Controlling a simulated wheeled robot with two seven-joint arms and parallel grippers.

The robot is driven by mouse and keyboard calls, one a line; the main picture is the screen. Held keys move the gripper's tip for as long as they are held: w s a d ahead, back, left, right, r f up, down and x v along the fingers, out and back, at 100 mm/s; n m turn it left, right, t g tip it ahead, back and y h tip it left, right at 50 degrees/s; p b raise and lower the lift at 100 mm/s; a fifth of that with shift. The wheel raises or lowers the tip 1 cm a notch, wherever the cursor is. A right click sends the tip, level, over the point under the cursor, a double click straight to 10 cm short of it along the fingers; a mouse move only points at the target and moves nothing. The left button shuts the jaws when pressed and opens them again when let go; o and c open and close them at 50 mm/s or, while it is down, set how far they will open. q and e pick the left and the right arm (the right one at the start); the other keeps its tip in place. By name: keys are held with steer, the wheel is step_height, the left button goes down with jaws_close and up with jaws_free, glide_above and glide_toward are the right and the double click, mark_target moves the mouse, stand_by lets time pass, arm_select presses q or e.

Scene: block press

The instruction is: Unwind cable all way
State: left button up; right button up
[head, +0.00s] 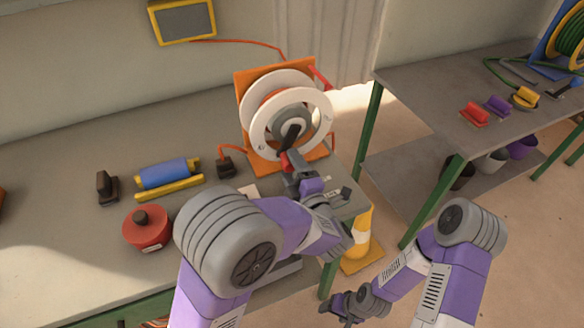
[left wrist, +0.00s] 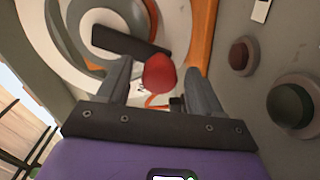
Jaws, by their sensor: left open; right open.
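The cable reel (head: 272,110) has white discs on an orange stand at the back right of the workbench. Its dark crank arm (head: 290,136) ends in a red knob (head: 286,160). An orange cable (head: 240,42) runs from the reel area up to a yellow-framed box on the wall. My left gripper (head: 290,168) is at the red knob; in the left wrist view the knob (left wrist: 160,73) sits between the open fingers, or just beyond them. I cannot tell whether they touch it. My right gripper (head: 345,308) is open, low in front of the bench, away from the reel.
A dark plug (head: 226,167), a blue roller (head: 163,173), a red round container (head: 147,228) and a dark-handled tool (head: 107,187) are on the bench. A yellow-white post (head: 362,235) stands on the floor by its right end. A second table (head: 430,92) is at right.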

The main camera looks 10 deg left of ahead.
arm_select(q)
steer(key=p+v, duration=0.1)
steer(key=v, duration=0.6)
steer(key=shift+s+d, duration=0.1)
steer(key=shift+s, duration=0.15)
